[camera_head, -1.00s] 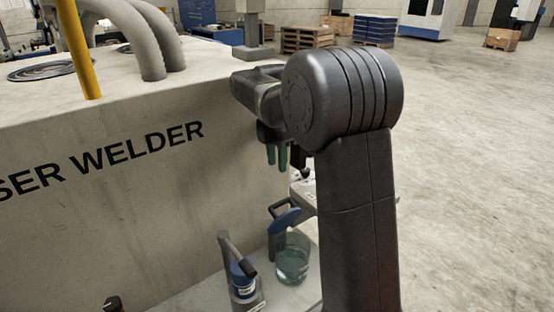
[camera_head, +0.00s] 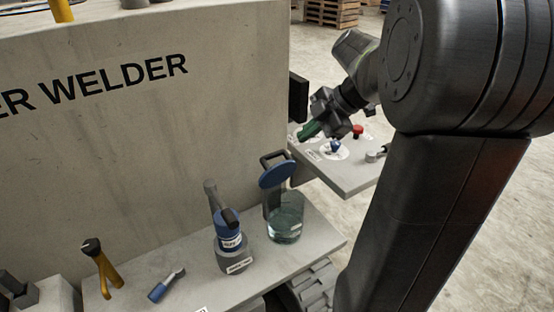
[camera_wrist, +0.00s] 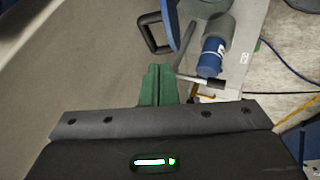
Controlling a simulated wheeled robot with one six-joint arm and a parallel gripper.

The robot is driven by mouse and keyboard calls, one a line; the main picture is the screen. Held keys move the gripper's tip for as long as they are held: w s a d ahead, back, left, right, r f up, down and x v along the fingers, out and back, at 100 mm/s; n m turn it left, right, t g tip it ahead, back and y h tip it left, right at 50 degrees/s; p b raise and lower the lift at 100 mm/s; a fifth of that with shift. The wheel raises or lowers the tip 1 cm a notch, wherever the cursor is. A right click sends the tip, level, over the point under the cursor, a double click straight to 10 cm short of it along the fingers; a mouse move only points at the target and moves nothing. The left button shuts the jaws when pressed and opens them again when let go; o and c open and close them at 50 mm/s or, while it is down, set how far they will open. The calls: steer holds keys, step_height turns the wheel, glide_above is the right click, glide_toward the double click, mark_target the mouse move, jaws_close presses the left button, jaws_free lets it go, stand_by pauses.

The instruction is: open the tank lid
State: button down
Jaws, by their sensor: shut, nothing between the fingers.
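The glass tank (camera_head: 285,226), with some clear liquid in it, stands on the shelf beside the welder. Its blue round lid (camera_head: 281,175) is tilted up above the tank's rim, with a dark square handle (camera_head: 263,163) on its far side. My gripper (camera_head: 306,131) has green fingers, is shut and empty, and points down to the left, above and right of the lid. In the wrist view the shut green fingertips (camera_wrist: 158,72) show just below the dark handle (camera_wrist: 150,36), apart from it in the picture. The blue lid (camera_wrist: 173,20) shows only in part there.
A blue-and-grey valve-like device (camera_head: 229,238) stands left of the tank. A yellow-handled tool (camera_head: 103,268) and a small blue tool (camera_head: 164,287) are further left. A panel with red and blue knobs (camera_head: 358,131) is below my gripper. The large welder body (camera_head: 150,130) rises behind.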

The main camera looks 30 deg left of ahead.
mark_target(272, 155)
steer(key=p+x, duration=0.1)
steer(key=x, duration=0.9)
steer(key=shift+w+r, duration=0.1)
steer(key=shift+a+r+p, duration=0.1)
steer(key=shift+a+p, duration=0.1)
steer(key=shift+p, duration=0.1)
steer(key=shift+w+a+r+h+p, duration=0.2)
steer(key=shift+w+a+h+p, duration=0.25)
steer(key=shift+a+p, duration=0.2)
steer(key=shift+w+a+m+g+h+p, duration=0.3)
steer(key=shift+a+g+h+p, duration=0.1)
steer(key=shift+a+h, duration=0.25)
steer(key=shift+w+a+f+b, duration=0.15)
steer(key=shift+w+a+b, duration=0.2)
steer(key=shift+a, duration=0.25)
steer(key=shift+w+a+f+b, duration=0.15)
steer(key=shift+w+a+b, duration=0.1)
steer(key=shift+a+b, duration=0.25)
steer(key=shift+w+a+f+b, duration=0.1)
steer(key=shift+w+a+b, duration=0.2)
steer(key=shift+a, duration=0.35)
steer(key=shift+r, duration=0.1)
